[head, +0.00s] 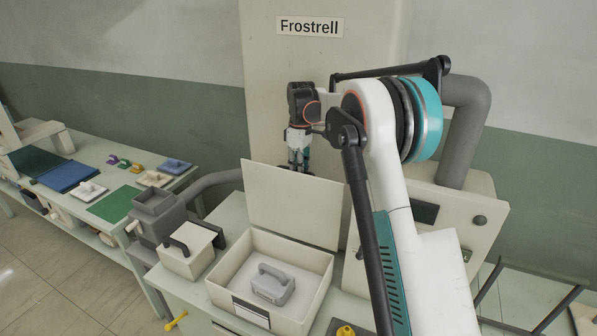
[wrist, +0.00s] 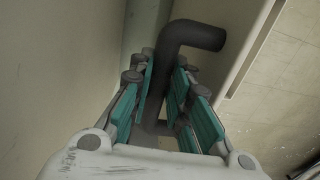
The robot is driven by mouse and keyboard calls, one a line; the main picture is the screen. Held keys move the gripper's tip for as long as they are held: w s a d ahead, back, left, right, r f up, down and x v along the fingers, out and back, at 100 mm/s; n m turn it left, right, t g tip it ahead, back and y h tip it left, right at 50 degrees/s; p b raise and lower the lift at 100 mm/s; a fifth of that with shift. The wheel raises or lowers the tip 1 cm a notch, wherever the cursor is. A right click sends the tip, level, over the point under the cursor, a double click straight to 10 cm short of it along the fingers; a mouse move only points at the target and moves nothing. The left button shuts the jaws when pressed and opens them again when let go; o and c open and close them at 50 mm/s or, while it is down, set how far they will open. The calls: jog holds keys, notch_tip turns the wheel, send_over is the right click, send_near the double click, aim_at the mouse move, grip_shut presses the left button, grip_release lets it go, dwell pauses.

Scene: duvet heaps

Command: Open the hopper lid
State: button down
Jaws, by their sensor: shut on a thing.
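The hopper is a cream open-topped box (head: 222,292) on the bench in the head view. Its lid (head: 290,205) is a flat cream panel standing raised, about upright, along the box's back edge. My gripper (head: 299,166) is at the lid's top edge, its fingertips partly hidden behind the panel. In the wrist view my gripper (wrist: 165,62) has its teal pads on both sides of a dark bent bar handle (wrist: 195,36), shut on it. The handle is hidden behind the lid in the head view. A grey handled block (head: 271,288) lies inside the hopper.
A smaller cream box (head: 186,262) with a black handle and a grey machine (head: 157,214) stand left of the hopper. A tall cabinet marked Frostrell (head: 320,80) rises behind. A control box (head: 455,222) is at right. A side table (head: 125,180) holds mats and small items.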

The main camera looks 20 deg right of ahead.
jog(key=c, duration=1.5)
grip_release()
jog(key=shift+a, duration=0.1)
jog(key=r, duration=1.2)
jog(key=shift+w+d, duration=0.3)
jog(key=shift+w, duration=0.05)
